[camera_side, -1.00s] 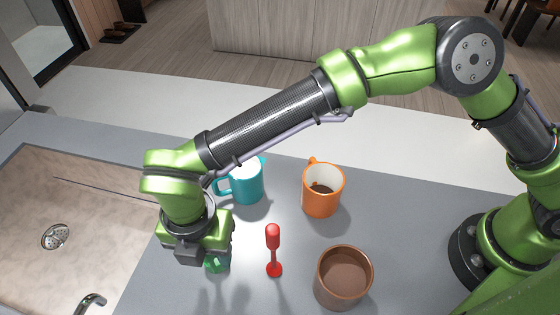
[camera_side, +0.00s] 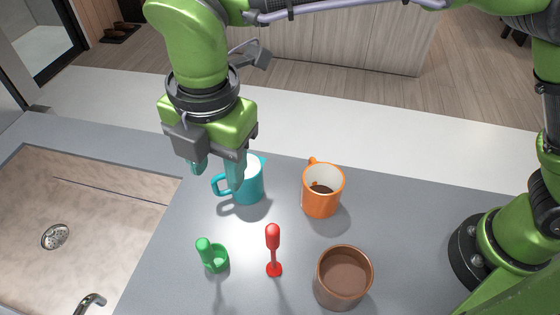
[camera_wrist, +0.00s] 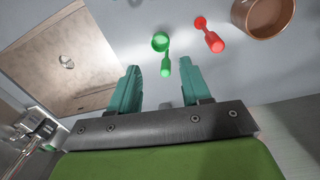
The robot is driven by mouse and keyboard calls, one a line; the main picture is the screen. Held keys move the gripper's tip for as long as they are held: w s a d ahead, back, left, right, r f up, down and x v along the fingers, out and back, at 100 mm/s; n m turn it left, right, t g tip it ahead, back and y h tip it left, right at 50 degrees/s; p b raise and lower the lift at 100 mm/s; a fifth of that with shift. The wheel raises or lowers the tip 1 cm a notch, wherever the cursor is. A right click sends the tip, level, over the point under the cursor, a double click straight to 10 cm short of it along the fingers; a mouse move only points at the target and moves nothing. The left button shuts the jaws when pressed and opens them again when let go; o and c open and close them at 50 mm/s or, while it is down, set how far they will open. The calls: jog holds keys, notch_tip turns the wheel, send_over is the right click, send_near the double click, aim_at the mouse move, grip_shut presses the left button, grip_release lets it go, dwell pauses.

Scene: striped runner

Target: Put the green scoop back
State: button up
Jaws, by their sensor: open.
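The green scoop (camera_side: 215,259) rests on the grey counter near the sink edge, its thick handle raised and leaning left. It also shows in the wrist view (camera_wrist: 161,42), ahead of the fingers, with its round cup and handle visible. My gripper (camera_side: 216,174) is open and empty, above and behind the scoop in the side view, clear of it. One finger overlaps the teal mug (camera_side: 248,184) in that view; whether they touch I cannot tell. In the wrist view my gripper (camera_wrist: 160,66) shows both teal fingers wide apart.
A red scoop (camera_side: 273,250) stands right of the green one. A brown pot (camera_side: 343,290) stands at the front right, an orange mug (camera_side: 322,204) behind it. The sink (camera_side: 95,215) is on the left. Bare counter lies between the green scoop and the teal mug.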

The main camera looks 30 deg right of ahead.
jog(key=w+d+r+m+t+y, duration=0.1)
jog(key=d+r+m, duration=0.2)
jog(key=d+m, duration=0.6)
jog(key=w+d+r+m+t, duration=0.15)
jog(key=d+m, duration=0.25)
jog(key=d, duration=0.8)
jog(key=s+d+f+m+t, duration=0.1)
jog(key=s+d+m, duration=0.3)
jog(key=d+m, duration=0.4)
jog(key=s+d+f+m+t, duration=0.1)
jog(key=s+d+m+t, duration=0.2)
jog(key=d+m, duration=0.5)
jog(key=shift+s+f+y, duration=0.25)
jog(key=shift+s+y, duration=0.05)
jog(key=shift+s, duration=0.3)
